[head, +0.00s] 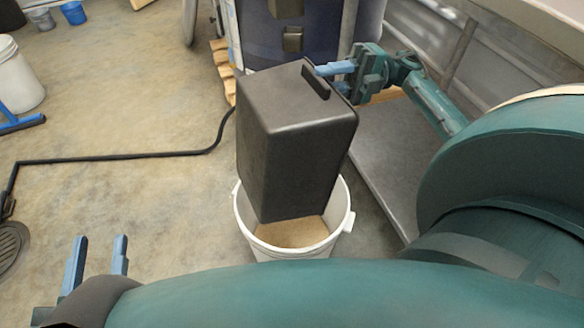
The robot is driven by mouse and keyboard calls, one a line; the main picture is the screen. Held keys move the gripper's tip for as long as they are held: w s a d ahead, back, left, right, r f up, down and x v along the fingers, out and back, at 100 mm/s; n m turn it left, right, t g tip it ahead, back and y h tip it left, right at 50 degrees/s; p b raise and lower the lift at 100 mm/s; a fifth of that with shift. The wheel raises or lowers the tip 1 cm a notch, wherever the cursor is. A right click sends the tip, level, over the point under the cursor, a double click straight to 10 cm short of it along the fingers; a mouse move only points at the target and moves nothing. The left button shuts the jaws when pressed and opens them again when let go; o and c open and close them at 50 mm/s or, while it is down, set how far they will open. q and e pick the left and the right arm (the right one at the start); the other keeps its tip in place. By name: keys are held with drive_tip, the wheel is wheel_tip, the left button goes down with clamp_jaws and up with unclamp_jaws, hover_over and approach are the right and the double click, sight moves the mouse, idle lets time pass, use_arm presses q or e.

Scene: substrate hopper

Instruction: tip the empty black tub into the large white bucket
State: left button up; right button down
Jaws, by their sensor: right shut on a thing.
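The black tub (297,145) is tipped up over the large white bucket (245,225), its lower end inside or just above the bucket's rim. Its mouth is turned away from view, so I cannot see inside it. Tan material (293,232) shows in the bucket below the tub. My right gripper (322,70) is shut on the tub near the dark handle at its upper right. My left gripper (98,240) is open and empty at the lower left, apart from the tub and bucket.
A black hose (120,157) runs across the floor to a drain (8,245) at the left. Another white bucket (15,75) and a blue-footed stand (20,122) are at the far left. A dark machine (300,35) and wooden pallet (221,62) stand behind. The left floor is mostly clear.

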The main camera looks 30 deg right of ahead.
drive_tip(key=shift+s+d+f+y+b, duration=0.15)
drive_tip(key=shift+d+y+b, duration=0.2)
drive_tip(key=shift+d+b, duration=0.4)
drive_tip(key=shift+s+d+f+y+b, duration=0.1)
drive_tip(key=shift+d+y+b, duration=0.3)
drive_tip(key=shift+d, duration=0.5)
drive_tip(key=shift+t+y, duration=0.3)
drive_tip(key=shift+y, duration=0.35)
drive_tip(key=shift+b+v, duration=2)
drive_tip(key=shift+v, duration=0.15)
drive_tip(key=shift+a, duration=0.1)
